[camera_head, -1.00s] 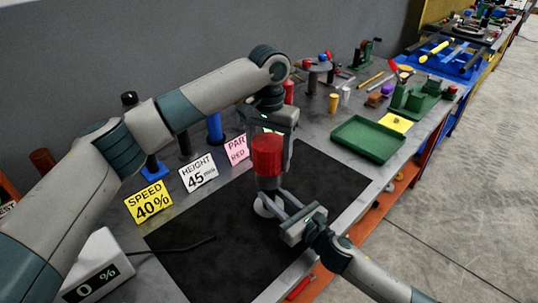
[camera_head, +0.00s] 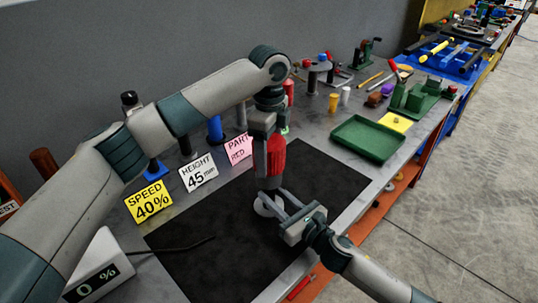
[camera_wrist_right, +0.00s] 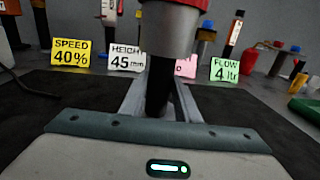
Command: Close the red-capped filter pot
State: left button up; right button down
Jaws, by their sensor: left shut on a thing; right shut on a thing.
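The red cap (camera_head: 277,158) is upright at the top of the filter pot, partly covered by my left gripper. My left gripper (camera_head: 268,165) points down from above and is shut on the red cap. The pot's grey body (camera_wrist_right: 168,38) shows below the cap in the right wrist view, with a narrower dark lower part (camera_wrist_right: 160,88). My right gripper (camera_head: 272,198) comes in from the lower right and is shut on the pot below the cap. Its fingers lie on either side of the dark part. The seam between cap and pot is not clear.
A black mat (camera_head: 220,250) lies under the pot, with a pale round base (camera_head: 266,208) there. Cards stand behind: yellow (camera_head: 149,201), white (camera_head: 198,173) and pink (camera_head: 238,149). A green tray (camera_head: 368,138) lies to the right. The mat's front is mostly clear.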

aim_at(269, 141)
pick_arm(q)
jog(key=m, duration=0.2)
jog(key=shift+m, duration=0.3)
jog(key=o, duration=1.2)
jog(key=shift+r, duration=2.25)
jog(key=shift+c, duration=0.6)
